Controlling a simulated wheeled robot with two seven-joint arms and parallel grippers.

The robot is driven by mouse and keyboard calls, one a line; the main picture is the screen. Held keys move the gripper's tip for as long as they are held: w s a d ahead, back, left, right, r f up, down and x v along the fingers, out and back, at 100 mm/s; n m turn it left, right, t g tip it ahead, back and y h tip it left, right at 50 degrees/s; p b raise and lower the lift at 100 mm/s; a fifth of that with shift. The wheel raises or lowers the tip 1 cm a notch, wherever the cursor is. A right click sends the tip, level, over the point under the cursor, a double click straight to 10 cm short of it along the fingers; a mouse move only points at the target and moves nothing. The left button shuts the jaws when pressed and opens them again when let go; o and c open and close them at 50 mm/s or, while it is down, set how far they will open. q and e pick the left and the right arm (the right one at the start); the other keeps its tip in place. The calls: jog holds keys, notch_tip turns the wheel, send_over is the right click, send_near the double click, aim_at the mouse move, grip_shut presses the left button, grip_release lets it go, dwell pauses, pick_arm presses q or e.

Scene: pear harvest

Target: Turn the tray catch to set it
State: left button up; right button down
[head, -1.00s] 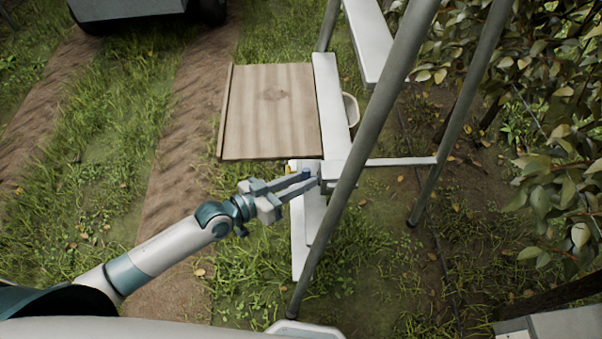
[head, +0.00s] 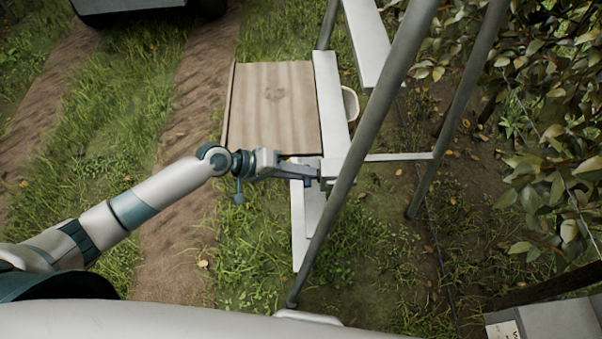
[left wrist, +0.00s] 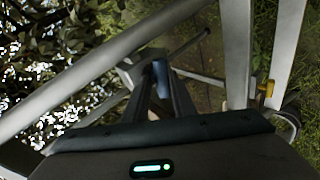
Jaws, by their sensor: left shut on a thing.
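The wooden tray (head: 275,110) lies flat beside the ladder's pale step in the head view. The tray catch (head: 307,182) is a small blue piece by the ladder rail, below the tray's near right corner and mostly covered by my gripper. My left gripper (head: 314,175) is shut on it, reaching in level from the left, its jaws rolled nearly edge-on. In the left wrist view the blue catch (left wrist: 161,78) shows between the two dark fingers (left wrist: 160,90). The exact angle of the catch is hard to tell. My right gripper is out of view.
The ladder's grey rail (head: 365,125) slants close past the gripper, with pale steps (head: 331,100) beside it. A pale container (head: 350,104) sits behind the step. A yellow piece (left wrist: 267,88) shows in the wrist view. Leafy branches (head: 560,130) fill the right; grass at left is open.

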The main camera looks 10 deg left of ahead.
pick_arm(q)
jog(key=shift+w+a+f+n+g, duration=0.1)
jog(key=shift+w+f+n+g, duration=0.1)
jog(key=shift+n+g, duration=0.5)
jog(key=o, duration=1)
jog(key=shift+a+r+b, duration=0.1)
jog(key=shift+r+b, duration=0.05)
jog(key=shift+b, duration=0.15)
jog(key=shift+b+v, duration=2.95)
jog(key=shift+v, duration=5.6)
jog(key=shift+w+a, duration=0.15)
jog(key=shift+w, duration=0.05)
